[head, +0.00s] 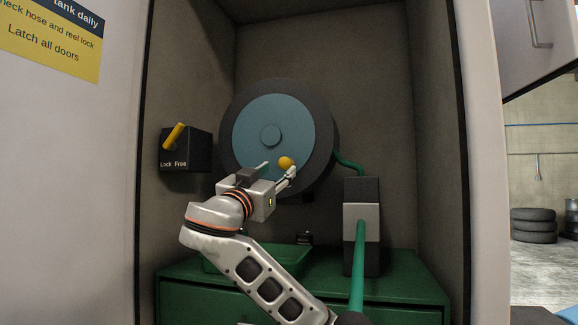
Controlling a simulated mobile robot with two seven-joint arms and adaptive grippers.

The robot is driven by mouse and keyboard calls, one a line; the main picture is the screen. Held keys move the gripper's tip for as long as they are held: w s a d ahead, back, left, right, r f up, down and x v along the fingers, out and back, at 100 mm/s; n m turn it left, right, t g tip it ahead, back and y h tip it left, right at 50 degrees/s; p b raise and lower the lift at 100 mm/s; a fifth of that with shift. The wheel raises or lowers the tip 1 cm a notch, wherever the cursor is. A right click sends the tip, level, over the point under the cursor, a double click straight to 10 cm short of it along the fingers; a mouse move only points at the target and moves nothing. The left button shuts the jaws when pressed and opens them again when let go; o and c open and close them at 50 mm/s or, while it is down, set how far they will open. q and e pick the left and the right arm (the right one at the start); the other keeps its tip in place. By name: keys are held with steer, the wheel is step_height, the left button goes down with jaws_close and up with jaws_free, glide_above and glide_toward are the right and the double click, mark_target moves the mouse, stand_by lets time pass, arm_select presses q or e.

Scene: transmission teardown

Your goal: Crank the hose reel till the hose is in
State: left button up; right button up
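The hose reel (300,118) is a blue disc with a dark rim, mounted at the back of an open cabinet. Its round yellow crank knob (285,162) sits low on the disc, right of centre. My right gripper (279,168) is at the knob with its fingers apart; the knob shows between the fingertips, nearer the right finger. I cannot tell whether they touch. The green hose (358,270) runs from the reel behind a black and grey guide block (361,222), then hangs out in front towards the bottom edge. My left gripper is not in view.
A black box (186,152) marked Lock and Free carries a yellow lever (174,136), its upper end leaning right. A green cabinet (400,285) with a green tray (215,262) stands below the reel. Cabinet walls close in both sides. Tyres (533,226) lie far right.

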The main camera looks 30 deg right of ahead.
mark_target(283, 167)
steer(key=p+x, duration=0.2)
steer(key=x, duration=0.4)
steer(key=shift+w+d+r, duration=0.15)
steer(key=shift+w+d, duration=0.1)
steer(key=shift+d, duration=0.15)
jaws_close()
